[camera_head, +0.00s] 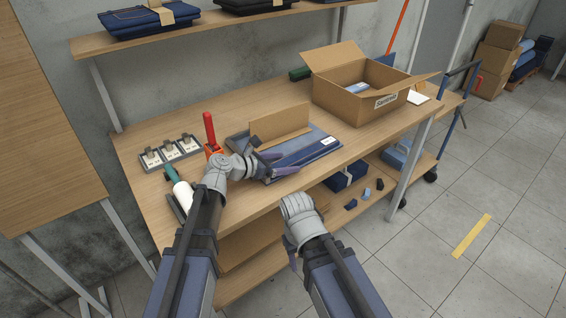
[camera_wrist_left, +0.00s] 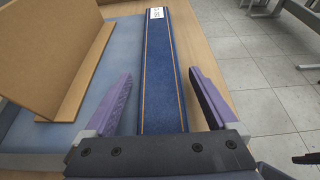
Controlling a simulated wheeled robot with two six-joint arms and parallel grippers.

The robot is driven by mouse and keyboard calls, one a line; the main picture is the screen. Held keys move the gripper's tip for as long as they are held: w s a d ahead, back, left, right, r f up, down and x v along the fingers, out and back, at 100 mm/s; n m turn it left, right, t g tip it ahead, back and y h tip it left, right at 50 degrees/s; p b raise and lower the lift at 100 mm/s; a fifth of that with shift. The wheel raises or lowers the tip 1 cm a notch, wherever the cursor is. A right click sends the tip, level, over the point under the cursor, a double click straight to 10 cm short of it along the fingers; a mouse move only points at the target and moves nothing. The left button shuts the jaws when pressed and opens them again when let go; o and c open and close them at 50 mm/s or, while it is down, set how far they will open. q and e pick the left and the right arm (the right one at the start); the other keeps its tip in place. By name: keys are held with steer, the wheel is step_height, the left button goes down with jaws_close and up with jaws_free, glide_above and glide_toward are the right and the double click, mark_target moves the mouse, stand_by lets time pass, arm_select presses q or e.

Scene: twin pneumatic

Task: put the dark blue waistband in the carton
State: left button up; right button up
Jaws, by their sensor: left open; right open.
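The dark blue waistband (camera_head: 306,153) is a long flat strip with orange stitched lines and a white label at one end. It lies along the front edge of the light blue mat on the bench. In the left wrist view the waistband (camera_wrist_left: 165,75) runs lengthwise between the two purple fingers. My left gripper (camera_head: 277,163) is open over its near end, one finger on each side; I cannot tell whether they touch it. The open carton (camera_head: 345,105) stands further right on the bench, flaps spread, with a light blue item inside. My right gripper (camera_head: 293,261), open, is partly hidden below its wrist, in front of the bench.
A folded cardboard piece (camera_head: 280,122) stands on the mat behind the waistband. A red-handled tool (camera_head: 209,130), a grey switch tray (camera_head: 171,151) and a green-and-white tool (camera_head: 180,187) are at left. A shelf (camera_head: 200,35) hangs above. A dark blue box (camera_head: 345,178) sits below.

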arm_select(q)
steer(key=shift+r, duration=0.1)
steer(key=shift+r+p, duration=0.25)
steer(key=shift+p, duration=0.05)
steer(key=p+v, duration=0.4)
steer(key=v, duration=0.6)
steer(key=shift+s+a+r, duration=0.1)
steer(key=shift+s+a, duration=0.05)
steer(key=shift+a, duration=0.1)
steer(key=shift+s+a+r, duration=0.2)
steer(key=shift+s+a, duration=0.15)
steer(key=shift+a, duration=0.15)
arm_select(e)
step_height(320, 180, up, 5)
steer(key=shift+f, duration=0.1)
steer(key=shift+o, duration=0.4)
